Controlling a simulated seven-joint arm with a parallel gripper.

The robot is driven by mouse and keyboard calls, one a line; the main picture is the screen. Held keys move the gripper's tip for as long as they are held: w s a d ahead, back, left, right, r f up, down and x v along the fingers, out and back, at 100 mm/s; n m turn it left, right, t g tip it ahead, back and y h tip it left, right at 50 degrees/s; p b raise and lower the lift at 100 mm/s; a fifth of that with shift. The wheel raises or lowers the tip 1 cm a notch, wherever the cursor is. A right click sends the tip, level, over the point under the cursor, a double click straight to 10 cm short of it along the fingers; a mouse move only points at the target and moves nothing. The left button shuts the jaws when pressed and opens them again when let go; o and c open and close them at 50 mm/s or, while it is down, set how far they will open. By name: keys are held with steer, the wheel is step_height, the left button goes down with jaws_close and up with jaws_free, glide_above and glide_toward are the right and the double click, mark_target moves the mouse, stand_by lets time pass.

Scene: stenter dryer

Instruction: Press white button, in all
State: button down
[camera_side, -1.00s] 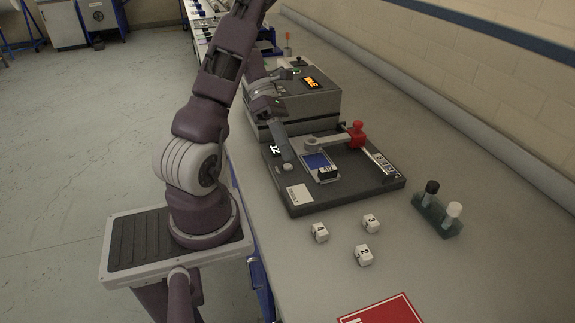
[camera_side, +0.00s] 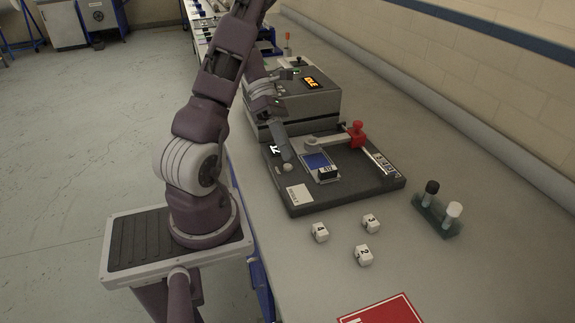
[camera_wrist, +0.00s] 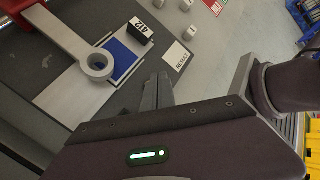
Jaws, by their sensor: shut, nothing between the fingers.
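The white button (camera_side: 288,168) is a small round knob on the left part of the dark base plate (camera_side: 345,195) in the side view. My gripper (camera_side: 286,156) points down just behind it, its fingers shut and empty. The tips are very close to the button; I cannot tell whether they touch it. In the wrist view my gripper (camera_wrist: 158,88) is beside the plate, and the button is hidden there.
On the plate are a blue pad (camera_side: 316,160), a black "412" block (camera_side: 327,172), a ring-ended arm and a red clamp (camera_side: 356,134). A grey box (camera_side: 305,95) with an orange "IDLE" display stands behind. Numbered white cubes (camera_side: 363,255) and a green bottle holder (camera_side: 436,220) stand nearer.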

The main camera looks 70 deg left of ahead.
mark_target(286, 164)
steer(key=shift+f, duration=0.15)
steer(key=shift+f, duration=0.25)
steer(key=shift+f, duration=0.45)
stand_by(0.6)
steer(key=shift+r, duration=0.85)
step_height(286, 164, up, 5)
steer(key=shift+r, duration=0.1)
stand_by(0.4)
stand_by(0.6)
